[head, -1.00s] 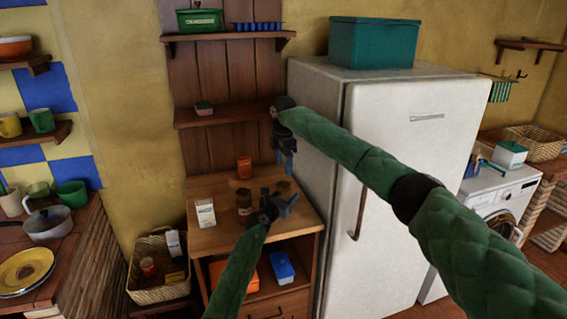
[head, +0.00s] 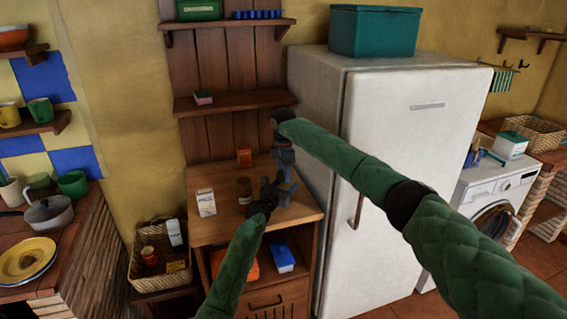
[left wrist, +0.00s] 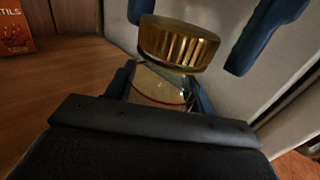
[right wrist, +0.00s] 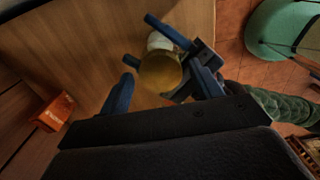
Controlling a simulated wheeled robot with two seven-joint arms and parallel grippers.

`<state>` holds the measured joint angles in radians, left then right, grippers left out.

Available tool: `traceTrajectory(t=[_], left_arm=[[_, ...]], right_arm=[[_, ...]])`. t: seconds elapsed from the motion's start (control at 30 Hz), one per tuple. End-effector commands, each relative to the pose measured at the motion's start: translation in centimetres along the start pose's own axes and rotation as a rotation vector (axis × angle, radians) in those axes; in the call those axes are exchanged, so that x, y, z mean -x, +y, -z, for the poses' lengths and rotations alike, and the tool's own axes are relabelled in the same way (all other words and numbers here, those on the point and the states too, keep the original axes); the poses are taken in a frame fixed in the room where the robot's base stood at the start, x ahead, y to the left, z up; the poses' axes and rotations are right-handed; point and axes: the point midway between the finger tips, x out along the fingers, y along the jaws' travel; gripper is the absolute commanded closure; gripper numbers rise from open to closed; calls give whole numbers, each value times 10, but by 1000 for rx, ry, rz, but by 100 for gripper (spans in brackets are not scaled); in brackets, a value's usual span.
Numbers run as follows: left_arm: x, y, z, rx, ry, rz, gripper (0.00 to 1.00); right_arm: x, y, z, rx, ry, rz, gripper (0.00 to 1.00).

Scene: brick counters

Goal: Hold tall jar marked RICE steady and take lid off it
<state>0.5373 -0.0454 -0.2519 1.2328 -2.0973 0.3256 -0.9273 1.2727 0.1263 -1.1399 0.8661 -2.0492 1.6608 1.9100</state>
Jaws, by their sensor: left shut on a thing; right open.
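A glass jar with a ribbed gold lid (left wrist: 178,45) stands at the right of the wooden cabinet top; its marking is not readable. My left gripper (left wrist: 160,90) is shut on the jar's glass body (left wrist: 158,82), below the lid. The lid (right wrist: 160,72) also shows from above in the right wrist view. My right gripper (right wrist: 163,88) is open above the jar, with its fingers on either side of the lid and gaps visible. In the head view, the right gripper (head: 284,168) points down above the left gripper (head: 280,190), and the two mostly hide the jar.
Another jar (head: 244,188) stands to the left on the cabinet top (head: 228,228). A white carton (head: 206,202) and an orange box (head: 244,157) are nearby. The fridge (head: 390,130) rises close on the right. A wooden shelf (head: 235,101) is above.

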Motion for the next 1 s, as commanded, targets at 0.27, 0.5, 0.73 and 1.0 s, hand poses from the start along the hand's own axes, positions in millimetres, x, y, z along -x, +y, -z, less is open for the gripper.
traceTrajectory(t=[0.27, 0.5, 0.73, 1.0], left_arm=[[0, 0, 1, 0, 1, 0, 100], [0, 0, 1, 0, 1, 0, 100], [0, 0, 1, 0, 1, 0, 100], [0, 0, 1, 0, 1, 1, 100]], right_arm=[[-3, 0, 0, 0, 0, 0, 36], [-3, 0, 0, 0, 0, -1, 77], [-3, 0, 0, 19, -1, -1, 81], [-1, 1, 0, 345, -2, -2, 81]])
